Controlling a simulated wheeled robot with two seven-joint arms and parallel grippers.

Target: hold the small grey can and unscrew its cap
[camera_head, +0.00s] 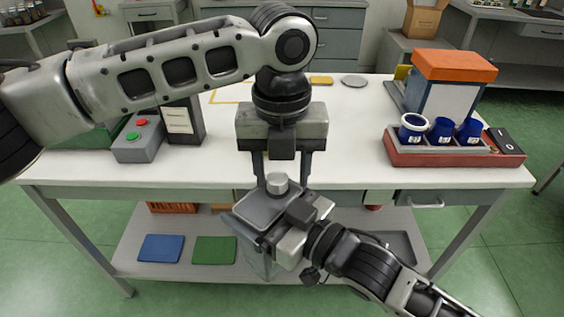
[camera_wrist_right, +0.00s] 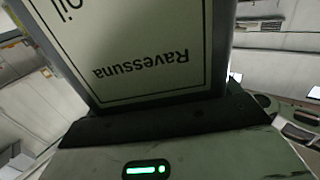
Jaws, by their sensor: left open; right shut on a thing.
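The small grey can (camera_head: 268,207) is upright in front of the table's near edge, held by my right gripper (camera_head: 262,226). Its round silver cap (camera_head: 277,181) is on top. In the right wrist view the can's pale label (camera_wrist_right: 150,55) fills the upper middle, reading "Ravessuna" upside down, with the gripper shut against it. My left gripper (camera_head: 282,180) points down from above, open, its two fingers on either side of the cap in the picture. A gap shows between the fingers and the cap; their exact depth I cannot tell.
On the white table (camera_head: 345,140) stand a grey box with red and green buttons (camera_head: 139,137), a dark labelled container (camera_head: 184,122), and a red tray (camera_head: 450,160) with blue jars (camera_head: 441,132). An orange-topped box (camera_head: 452,66) stands behind. The shelf below holds blue and green mats (camera_head: 214,250).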

